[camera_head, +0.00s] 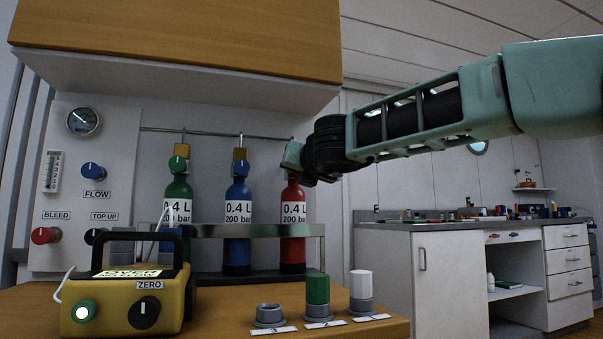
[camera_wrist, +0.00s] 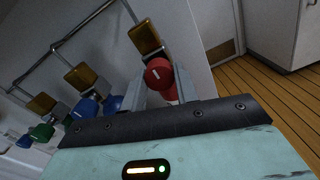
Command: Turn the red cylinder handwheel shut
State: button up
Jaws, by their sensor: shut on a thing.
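The red cylinder (camera_head: 293,246) stands upright at the right end of the rack, with a "0.4 L 200 bar" label. My gripper (camera_head: 291,160) is at its top and hides its handwheel in the head view. In the wrist view the red handwheel (camera_wrist: 158,74), with a white mark on its face, sits between the two fingers of my gripper (camera_wrist: 160,85). The fingers are shut on the handwheel. The brass block (camera_wrist: 145,38) lies just beyond it.
The blue cylinder (camera_head: 237,229) and green cylinder (camera_head: 178,199) stand to the left behind a metal rail (camera_head: 258,230). A yellow meter box (camera_head: 160,312) and several small knobs or caps stand on the wooden bench (camera_head: 225,312). A wooden-faced cabinet (camera_head: 200,35) hangs above.

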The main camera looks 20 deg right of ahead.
jog(key=shift+f, duration=0.2)
jog(key=o, duration=1)
jog(key=shift+r, duration=0.1)
jog(key=shift+c, duration=0.2)
jog(key=s+b, duration=1)
jog(key=s, duration=0.7)
jog(key=shift+a, duration=0.4)
jog(key=shift+s+r, duration=0.1)
jog(key=shift+s, duration=0.1)
